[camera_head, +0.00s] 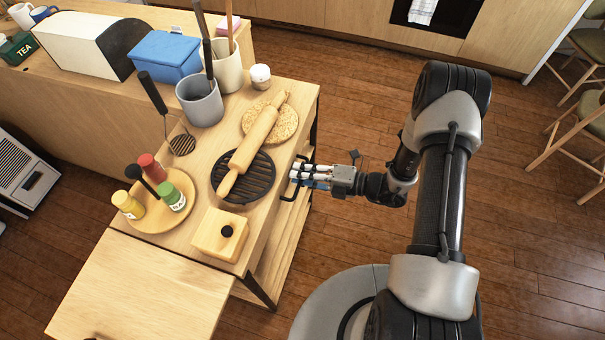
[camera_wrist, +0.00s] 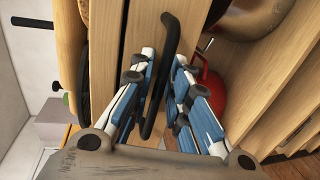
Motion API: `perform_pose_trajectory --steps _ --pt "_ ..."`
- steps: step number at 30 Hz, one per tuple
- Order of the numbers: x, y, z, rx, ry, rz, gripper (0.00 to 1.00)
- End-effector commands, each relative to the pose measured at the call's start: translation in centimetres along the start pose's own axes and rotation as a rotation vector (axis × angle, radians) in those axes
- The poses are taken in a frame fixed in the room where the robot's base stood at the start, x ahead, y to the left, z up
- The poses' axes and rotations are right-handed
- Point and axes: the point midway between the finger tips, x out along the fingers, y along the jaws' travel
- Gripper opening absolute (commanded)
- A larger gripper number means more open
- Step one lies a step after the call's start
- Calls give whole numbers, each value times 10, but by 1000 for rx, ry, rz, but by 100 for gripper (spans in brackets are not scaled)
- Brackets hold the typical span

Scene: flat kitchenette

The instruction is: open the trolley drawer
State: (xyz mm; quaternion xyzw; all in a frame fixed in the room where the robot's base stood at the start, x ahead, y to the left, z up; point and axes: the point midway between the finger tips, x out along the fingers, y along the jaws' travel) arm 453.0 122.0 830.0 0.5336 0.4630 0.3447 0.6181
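The wooden trolley (camera_head: 205,150) stands left of my arm. Its drawer has a black bar handle (camera_head: 285,195) on the side facing me. In the wrist view the handle (camera_wrist: 168,45) runs lengthwise across the light wood drawer front (camera_wrist: 142,25). My gripper (camera_head: 297,176) is level with the handle, its fingers pointing at the trolley. In the wrist view the gripper (camera_wrist: 164,62) has one blue-and-white finger on each side of the handle, with small gaps showing. The fingers are open around the bar. The drawer looks flush with the trolley, and its inside is hidden.
A rolling pin (camera_head: 255,145), black trivet (camera_head: 262,178), wooden box (camera_head: 220,235) and spice tray (camera_head: 158,215) sit on the trolley top. A red item (camera_wrist: 212,92) shows on a lower shelf. The wooden floor (camera_head: 345,100) beside the trolley is free.

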Motion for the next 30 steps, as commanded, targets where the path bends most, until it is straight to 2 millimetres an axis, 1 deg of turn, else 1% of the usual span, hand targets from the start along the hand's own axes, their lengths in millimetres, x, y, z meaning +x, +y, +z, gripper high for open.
perform_pose_trajectory --steps 5,12,13,30 --pt "0 0 0 0 0 0 17" --pt "0 0 0 0 -1 0 1" --pt "0 0 0 0 -1 0 0" --pt "-1 0 0 0 -1 0 0"
